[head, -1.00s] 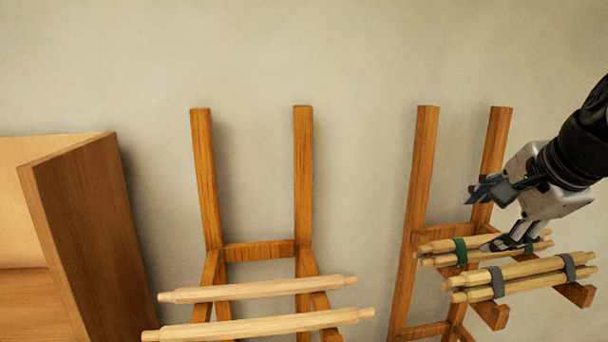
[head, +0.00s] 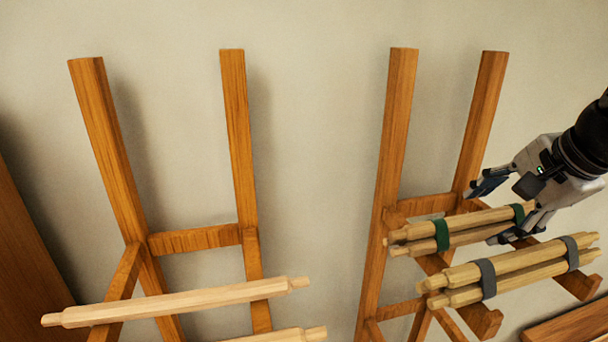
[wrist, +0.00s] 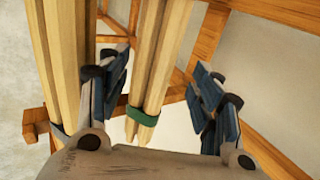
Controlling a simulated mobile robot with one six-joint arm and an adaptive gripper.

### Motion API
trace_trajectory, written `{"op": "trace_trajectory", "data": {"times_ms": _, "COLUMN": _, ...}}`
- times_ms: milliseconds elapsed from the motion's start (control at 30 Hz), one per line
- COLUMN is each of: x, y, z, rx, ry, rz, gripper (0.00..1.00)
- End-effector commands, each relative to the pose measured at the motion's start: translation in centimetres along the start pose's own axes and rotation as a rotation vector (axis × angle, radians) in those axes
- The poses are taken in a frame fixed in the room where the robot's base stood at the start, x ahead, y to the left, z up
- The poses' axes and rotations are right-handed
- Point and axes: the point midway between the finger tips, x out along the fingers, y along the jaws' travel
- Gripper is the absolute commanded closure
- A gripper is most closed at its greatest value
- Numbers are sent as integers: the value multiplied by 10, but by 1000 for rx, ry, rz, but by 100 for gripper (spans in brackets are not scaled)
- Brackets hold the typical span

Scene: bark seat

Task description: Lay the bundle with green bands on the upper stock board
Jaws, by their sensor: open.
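The bundle with green bands (head: 466,226) is several pale wooden spindles lying across the arms of the right-hand rack, near its posts. My gripper (head: 497,208) is open at the right part of this bundle. In the wrist view the green-banded bundle (wrist: 164,70) runs between the open blue-padded fingers of my gripper (wrist: 164,95), with space on both sides. One green band (wrist: 142,116) shows close to the palm. I cannot make out an upper stock board in these views.
A second bundle with grey bands (head: 515,272) lies just in front on the same rack (head: 395,120); it is close beside the left finger in the wrist view. A left rack (head: 237,120) carries loose single spindles (head: 180,301). A wooden panel edge (head: 570,325) shows bottom right.

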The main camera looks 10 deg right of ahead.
Motion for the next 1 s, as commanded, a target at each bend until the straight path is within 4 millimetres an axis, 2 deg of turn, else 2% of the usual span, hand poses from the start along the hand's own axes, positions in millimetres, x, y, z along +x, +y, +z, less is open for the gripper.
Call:
{"op": "trace_trajectory", "data": {"times_ms": 33, "x": 9, "y": 1, "z": 1, "rx": -2, "ry": -1, "rz": 0, "gripper": 41}}
{"op": "trace_trajectory", "data": {"times_ms": 200, "x": 28, "y": 1, "z": 1, "rx": -2, "ry": -1, "rz": 0, "gripper": 41}}
{"op": "trace_trajectory", "data": {"times_ms": 433, "x": 47, "y": 0, "z": 0, "rx": -1, "ry": 0, "rz": -1, "gripper": 41}}
{"op": "trace_trajectory", "data": {"times_ms": 900, "x": 54, "y": -1, "z": 0, "rx": -1, "ry": 1, "rz": -1, "gripper": 41}}
{"op": "trace_trajectory", "data": {"times_ms": 1000, "x": 54, "y": -1, "z": 0, "rx": -1, "ry": 1, "rz": -1, "gripper": 47}}
